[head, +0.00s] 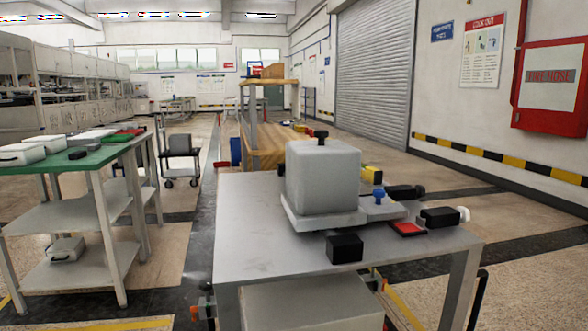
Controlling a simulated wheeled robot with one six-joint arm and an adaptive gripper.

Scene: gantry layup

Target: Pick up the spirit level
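I cannot make out the spirit level with certainty in the head view. A small yellow block (371,174) lies behind the large pale grey block on the near metal table (250,220); I cannot tell whether it is the level. The grey block partly hides what lies behind it. My gripper is not in view.
The large grey block (322,175) stands on a pale plate on the table. Around it are a black block (345,247), a blue-knobbed piece (379,195), a red-and-black piece (408,229) and dark cylinders (405,192). The table's left part is clear. A green-topped bench (75,160) stands left.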

